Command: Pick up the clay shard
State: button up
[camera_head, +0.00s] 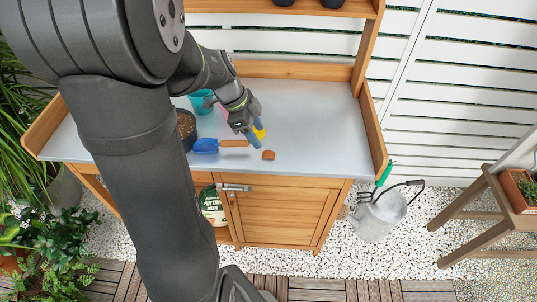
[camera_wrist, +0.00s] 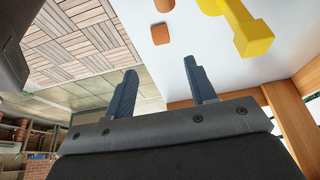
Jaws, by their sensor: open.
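The clay shard (camera_head: 268,155) is a small orange-brown piece lying on the grey bench top near its front edge. In the wrist view the shard (camera_wrist: 160,34) lies on the pale surface, beyond my fingertips and roughly in line with the gap between them. My gripper (camera_head: 258,126) is above the bench, up and slightly left of the shard in the head view. In the wrist view my gripper (camera_wrist: 160,68) has its two blue-grey fingers spread, with nothing between them. It is apart from the shard.
A yellow object (camera_wrist: 252,35) stands close to the shard; in the head view my gripper partly hides it (camera_head: 260,131). A blue trowel (camera_head: 206,146) with a wooden handle lies left of the shard. A dark pot (camera_head: 187,128) and teal pot (camera_head: 201,101) stand farther left. Bench right of the shard is clear.

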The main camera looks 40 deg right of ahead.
aim_at(270, 154)
jog(key=x, duration=0.8)
jog(key=shift+w+f, duration=0.1)
jog(key=shift+f, duration=0.25)
jog(key=c, duration=1.1)
